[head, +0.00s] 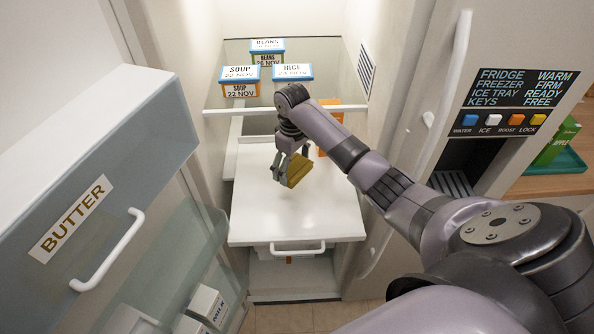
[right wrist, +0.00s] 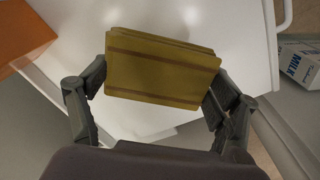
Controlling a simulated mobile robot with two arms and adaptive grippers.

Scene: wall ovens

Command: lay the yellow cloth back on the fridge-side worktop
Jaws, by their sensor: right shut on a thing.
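The yellow cloth (head: 298,170) is a small folded pad. My right gripper (head: 293,168) is shut on it and holds it inside the open fridge, in front of and above a white pull-out drawer top (head: 290,215). In the right wrist view the cloth (right wrist: 163,68) sits between the two fingers, showing brown stripes along its edges. The wooden worktop (head: 530,186) is at the right edge of the head view, beyond the fridge door. My left gripper is not in view.
A green carton (head: 555,143) stands on a teal tray (head: 565,162) on the worktop. The dispenser door (head: 450,100) stands between it and the fridge interior. Labelled tubs (head: 240,82) sit on the glass shelf. An orange box (head: 330,103) is behind my arm. The butter door (head: 110,200) is open at left.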

